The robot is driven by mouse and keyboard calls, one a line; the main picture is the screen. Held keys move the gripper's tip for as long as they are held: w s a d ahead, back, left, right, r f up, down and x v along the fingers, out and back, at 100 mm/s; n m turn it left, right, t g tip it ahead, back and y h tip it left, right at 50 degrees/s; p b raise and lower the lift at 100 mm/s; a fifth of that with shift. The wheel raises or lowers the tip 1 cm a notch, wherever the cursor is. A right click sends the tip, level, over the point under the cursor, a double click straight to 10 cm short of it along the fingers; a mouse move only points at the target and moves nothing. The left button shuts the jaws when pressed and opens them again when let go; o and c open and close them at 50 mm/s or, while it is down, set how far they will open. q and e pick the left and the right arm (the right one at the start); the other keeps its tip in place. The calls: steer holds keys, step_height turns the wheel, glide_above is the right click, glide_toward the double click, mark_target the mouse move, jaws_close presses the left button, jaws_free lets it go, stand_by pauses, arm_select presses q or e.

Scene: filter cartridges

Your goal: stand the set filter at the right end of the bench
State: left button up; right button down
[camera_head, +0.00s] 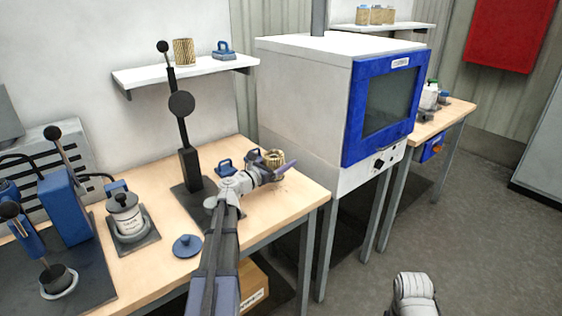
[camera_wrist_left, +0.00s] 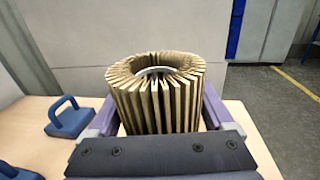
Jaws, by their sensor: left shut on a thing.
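A tan pleated filter (camera_head: 273,157) is upright at the right end of the wooden bench (camera_head: 300,193). My left gripper (camera_head: 269,169) is shut on it, with a purple finger on either side. In the left wrist view the filter (camera_wrist_left: 157,105) stands between the fingers with its round open top showing. Its lower part is hidden by the gripper, so I cannot tell whether it touches the bench. Of my right arm only a white link shows at the bottom right of the head view; its gripper is out of view.
Blue handled lids lie on the bench, one (camera_head: 226,168) beside the filter and one (camera_head: 187,246) near the front edge. A black lever press (camera_head: 190,170) and a white canister (camera_head: 124,212) stand left. A blue-doored oven (camera_head: 345,95) stands right behind the bench end.

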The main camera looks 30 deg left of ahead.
arm_select(q)
steer(key=shift+f+b, duration=1.65)
steer(key=shift+f, duration=0.3)
steer(key=shift+f+b, duration=0.6)
steer(key=o, duration=1.1)
steer(key=shift+r, duration=0.1)
step_height(320, 180, up, 10)
steer(key=p, duration=1)
